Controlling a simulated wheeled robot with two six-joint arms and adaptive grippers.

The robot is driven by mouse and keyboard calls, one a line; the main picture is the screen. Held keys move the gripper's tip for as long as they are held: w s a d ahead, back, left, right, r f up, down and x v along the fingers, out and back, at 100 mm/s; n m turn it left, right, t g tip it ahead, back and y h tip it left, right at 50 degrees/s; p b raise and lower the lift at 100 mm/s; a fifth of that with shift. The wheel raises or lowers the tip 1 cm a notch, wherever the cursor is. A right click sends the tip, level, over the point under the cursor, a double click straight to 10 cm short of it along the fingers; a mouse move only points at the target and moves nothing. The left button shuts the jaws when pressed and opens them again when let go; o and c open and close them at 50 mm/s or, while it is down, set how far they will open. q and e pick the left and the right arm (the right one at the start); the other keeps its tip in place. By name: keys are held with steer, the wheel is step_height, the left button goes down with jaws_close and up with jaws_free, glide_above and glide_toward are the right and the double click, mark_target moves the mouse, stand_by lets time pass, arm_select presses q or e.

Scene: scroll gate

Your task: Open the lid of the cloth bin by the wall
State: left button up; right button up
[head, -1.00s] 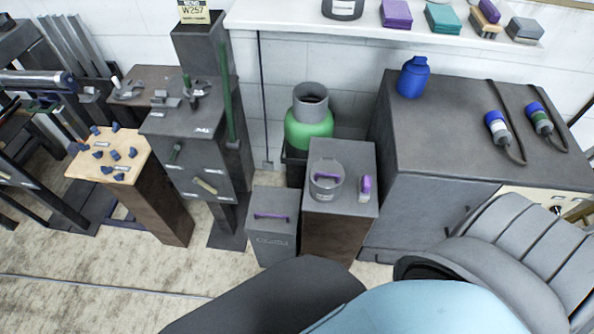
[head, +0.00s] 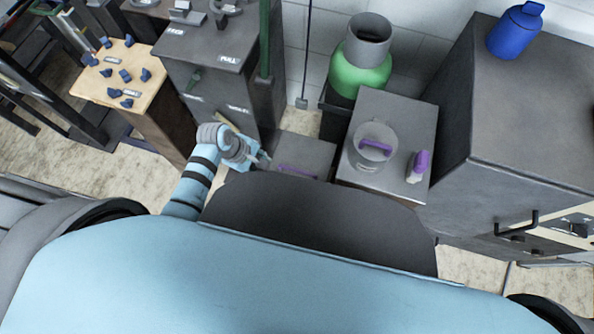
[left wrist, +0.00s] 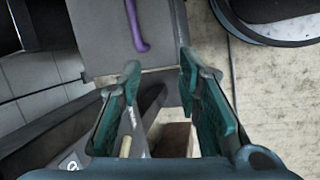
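The cloth bin (head: 312,148) is a low grey box whose lid has a purple bar handle (head: 297,171). My dark body hides its front in the head view. In the left wrist view the bin's grey lid (left wrist: 104,32) and purple handle (left wrist: 137,28) are at the top, beyond the fingertips. My left gripper (head: 264,160) is just left of the bin in the head view. Its two green fingers are apart and empty in the left wrist view (left wrist: 160,70), not touching the handle. My right gripper is not in view.
A grey-topped box (head: 398,120) with a purple-handled round lid (head: 374,147) stands right of the bin. A grey cabinet (head: 215,100) with levers stands left. A green canister (head: 358,75) is behind. A large dark cabinet (head: 540,120) blocks the right.

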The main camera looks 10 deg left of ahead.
arm_select(q)
steer(key=n+h+b, duration=0.1)
steer(key=n, duration=0.1)
glide_toward(297, 170)
steer(key=b+x, duration=0.6)
steer(key=x, duration=0.2)
steer(key=shift+a+b, duration=0.1)
steer(key=shift+b, duration=0.2)
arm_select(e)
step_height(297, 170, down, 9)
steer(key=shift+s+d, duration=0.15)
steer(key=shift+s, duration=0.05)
arm_select(q)
jaws_close()
